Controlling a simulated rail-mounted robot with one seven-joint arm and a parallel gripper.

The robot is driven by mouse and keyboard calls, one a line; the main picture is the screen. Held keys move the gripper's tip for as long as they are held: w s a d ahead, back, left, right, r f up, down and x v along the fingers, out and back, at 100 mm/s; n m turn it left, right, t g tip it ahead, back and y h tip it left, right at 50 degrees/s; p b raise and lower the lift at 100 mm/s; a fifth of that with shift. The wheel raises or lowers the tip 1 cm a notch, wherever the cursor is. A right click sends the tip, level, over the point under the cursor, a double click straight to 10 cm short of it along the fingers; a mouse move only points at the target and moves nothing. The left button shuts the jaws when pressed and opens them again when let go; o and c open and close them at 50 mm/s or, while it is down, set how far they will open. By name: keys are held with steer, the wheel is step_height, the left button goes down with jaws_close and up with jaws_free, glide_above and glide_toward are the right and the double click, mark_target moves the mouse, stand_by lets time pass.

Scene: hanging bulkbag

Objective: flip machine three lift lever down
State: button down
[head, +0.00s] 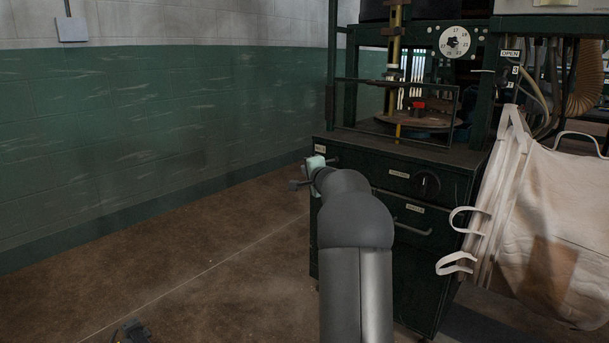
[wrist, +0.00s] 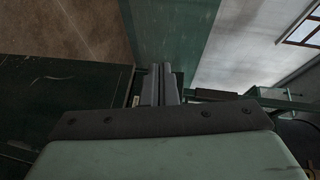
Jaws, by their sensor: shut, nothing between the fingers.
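The dark green machine (head: 385,255) stands right of centre in the head view. A small pale label (head: 319,149) sits at its upper left front corner, and a pale label also shows beside my fingers in the wrist view (wrist: 136,101). My gripper (head: 314,166) is at that corner in the head view, in front of the machine's left edge. In the wrist view its two grey fingers (wrist: 161,72) lie together, shut with nothing between them. I cannot make out the lift lever for certain; my gripper and arm cover part of that corner.
A black knob (head: 427,184) and a drawer handle (head: 411,229) stick out of the machine front. A round dial (head: 455,41) is above. The pale bulk bag (head: 540,225) hangs at the right, with loops sticking out. The floor (head: 190,270) at left is mostly clear, before a green wall (head: 150,130).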

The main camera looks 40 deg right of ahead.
steer(key=shift+s+a+r, duration=0.1)
steer(key=shift+s+a, duration=0.35)
steer(key=shift+a, duration=0.4)
